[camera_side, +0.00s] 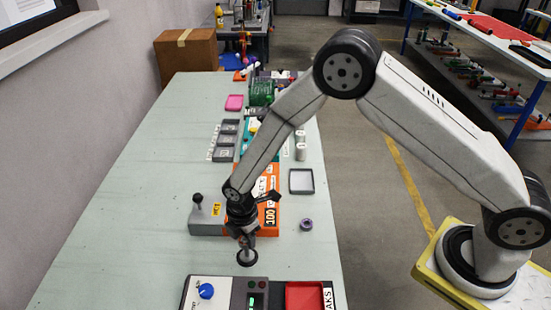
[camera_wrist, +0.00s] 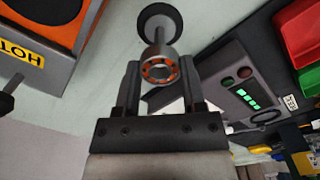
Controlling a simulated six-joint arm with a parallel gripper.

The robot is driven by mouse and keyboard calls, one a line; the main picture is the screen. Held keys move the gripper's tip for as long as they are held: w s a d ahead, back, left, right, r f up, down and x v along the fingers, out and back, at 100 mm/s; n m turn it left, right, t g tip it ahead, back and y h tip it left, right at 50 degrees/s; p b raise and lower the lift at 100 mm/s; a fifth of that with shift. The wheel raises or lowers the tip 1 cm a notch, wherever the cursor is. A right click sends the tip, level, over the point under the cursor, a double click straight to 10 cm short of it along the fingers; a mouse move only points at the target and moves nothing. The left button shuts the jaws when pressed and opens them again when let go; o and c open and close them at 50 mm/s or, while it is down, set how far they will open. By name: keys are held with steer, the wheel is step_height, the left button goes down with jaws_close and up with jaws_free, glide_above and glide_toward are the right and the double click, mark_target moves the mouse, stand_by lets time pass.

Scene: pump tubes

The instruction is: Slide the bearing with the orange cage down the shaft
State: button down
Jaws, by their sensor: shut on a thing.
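The bearing with the orange cage (camera_wrist: 160,70) is a grey ring between the two fingers of my gripper (camera_wrist: 161,80) in the wrist view. My gripper is shut on it. The shaft (camera_wrist: 159,44) is a short grey post directly in line with the bearing, rising from a round black base (camera_wrist: 157,17). I cannot tell whether the shaft end is inside the bearing's bore. In the side view, my gripper (camera_side: 243,236) points down just above the black base (camera_side: 247,258), and the fingers mostly hide the bearing and shaft.
A small purple-grey ring (camera_side: 306,225) lies on the table to the right. A grey and orange heater box (camera_side: 207,218) stands behind my gripper. A device with a blue knob (camera_side: 206,291) and a red tray (camera_side: 304,296) are in front. The left side of the table is clear.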

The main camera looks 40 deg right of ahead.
steer(key=shift+f, duration=1.05)
steer(key=shift+c, duration=0.5)
jaws_free()
steer(key=shift+r, duration=0.1)
steer(key=shift+r, duration=3.8)
steer(key=s+d+r+m+t, duration=0.1)
steer(key=s+d+r+m, duration=0.5)
steer(key=s+d+m, duration=0.1)
steer(key=s+d+r+m+t, duration=0.1)
steer(key=s+d+r+m, duration=0.5)
steer(key=d+m, duration=0.4)
steer(key=shift+s+d+r+m+t, duration=0.15)
steer(key=shift+s+m+t, duration=0.15)
steer(key=shift+s+m, duration=0.45)
